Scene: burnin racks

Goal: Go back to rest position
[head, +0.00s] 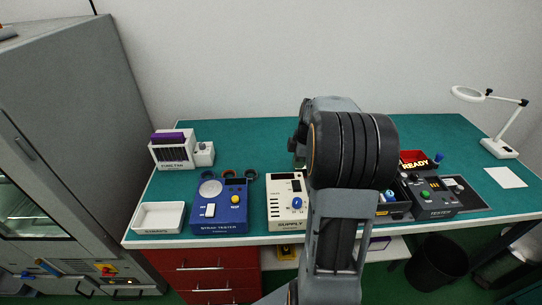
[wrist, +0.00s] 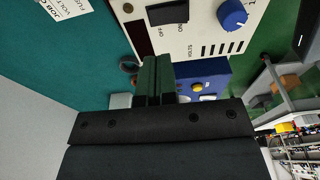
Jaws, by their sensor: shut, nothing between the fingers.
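My gripper (wrist: 158,80) shows in the wrist view with its two dark fingers together and nothing between them. It is in front of the cream supply box with a blue knob (wrist: 232,14). In the head view my arm rises in the middle and hides the gripper. The supply box (head: 287,213) stands just left of my arm on the green bench top. A blue tester (head: 219,221) stands to its left and also shows behind the fingers in the wrist view (wrist: 212,72).
A white tray (head: 158,218) and a white rack with dark boards (head: 172,155) are on the bench's left. A grey cabinet (head: 75,100) stands left.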

